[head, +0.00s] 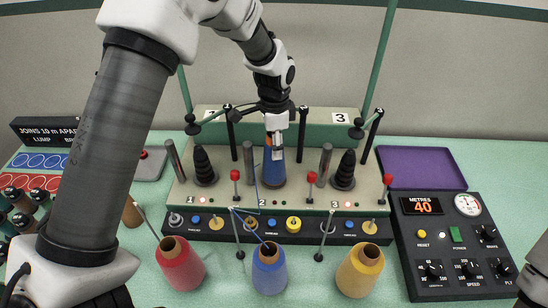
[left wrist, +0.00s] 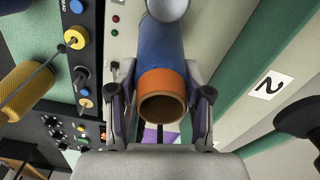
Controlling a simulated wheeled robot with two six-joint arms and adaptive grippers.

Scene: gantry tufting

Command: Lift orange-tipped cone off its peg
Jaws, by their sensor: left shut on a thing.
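The orange-tipped cone is a blue yarn cone (head: 273,172) standing upright at the middle station of the stand. Its orange tip (left wrist: 162,92) shows in the left wrist view as a hollow open end, with the blue body (left wrist: 160,45) beyond it. My left gripper (head: 276,133) comes down from above. Its two fingers (left wrist: 161,108) are closed on either side of the orange tip. The peg is hidden inside the cone, and I cannot tell whether the base rests on the stand. My right gripper is not in view.
Black cone-shaped holders stand left (head: 204,166) and right (head: 344,170) of the blue cone, with grey posts and red-knobbed levers (head: 235,176) close by. Red (head: 178,266), blue (head: 269,272) and yellow (head: 360,272) cones stand in front. A purple tray (head: 415,168) lies empty at right.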

